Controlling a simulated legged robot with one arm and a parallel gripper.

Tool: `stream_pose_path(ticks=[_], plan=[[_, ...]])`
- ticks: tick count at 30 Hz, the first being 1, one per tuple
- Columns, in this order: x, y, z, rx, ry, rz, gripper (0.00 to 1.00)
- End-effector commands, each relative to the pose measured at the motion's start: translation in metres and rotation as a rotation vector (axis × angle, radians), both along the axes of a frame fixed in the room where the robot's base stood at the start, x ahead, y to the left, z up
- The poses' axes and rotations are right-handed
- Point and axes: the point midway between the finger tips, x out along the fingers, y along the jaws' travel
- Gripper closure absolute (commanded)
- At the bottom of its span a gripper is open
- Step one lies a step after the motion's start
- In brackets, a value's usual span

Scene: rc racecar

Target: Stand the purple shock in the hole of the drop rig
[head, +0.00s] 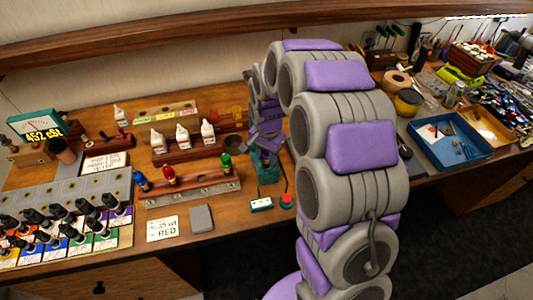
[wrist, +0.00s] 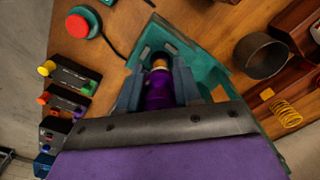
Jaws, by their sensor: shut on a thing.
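My gripper (head: 264,143) is over the teal drop rig (head: 268,172) near the table's middle. In the wrist view, my gripper (wrist: 158,85) is shut on the purple shock (wrist: 159,95), which has a gold-orange end cap. The teal rig (wrist: 150,38) lies around and behind the fingertips. The rig's hole is hidden by the shock and fingers, so I cannot tell whether the shock's end is in it. In the head view my arm and gripper hide the shock.
A red button (head: 287,199) and a small white-faced box (head: 261,204) sit in front of the rig. A dark cup (head: 233,144) stands close to its left. A rack (head: 190,190) with blue, red and green-topped shocks is further left.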

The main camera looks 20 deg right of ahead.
Motion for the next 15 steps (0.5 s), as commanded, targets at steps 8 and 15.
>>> stream_pose_path(ticks=[8, 15], plan=[[-0.0001, 0.0, -0.0001, 0.0, 0.0, 0.0, 0.6], [-0.0003, 0.0, -0.0002, 0.0, 0.001, 0.0, 0.37]])
